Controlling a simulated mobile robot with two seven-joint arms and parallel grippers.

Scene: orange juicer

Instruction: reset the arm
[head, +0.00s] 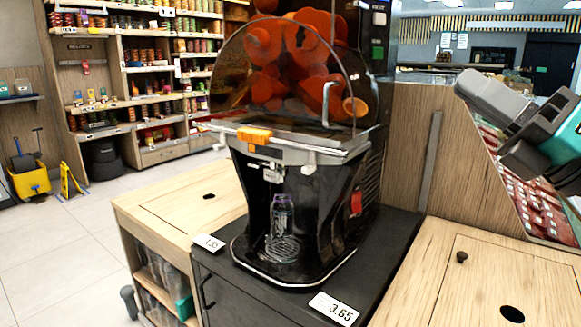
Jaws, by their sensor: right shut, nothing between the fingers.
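My right gripper (483,97) shows at the upper right edge of the head view, raised above the wooden counter. It is shut and holds nothing. It is apart from the juicer and from the counter. My left gripper is out of view. The orange juicer (315,185) stands in the middle on a black cabinet, with oranges behind its dark clear cover. A clear bottle (281,215) stands upright inside the juicer, over the round drip grate.
Wooden counters lie left (185,208) and right (470,275) of the black cabinet (395,250). Price tags (333,309) sit on its front edge. A wooden panel (400,140) stands behind the right counter. Packaged goods (510,180) lie beneath my right gripper. Shelves and open floor are at left.

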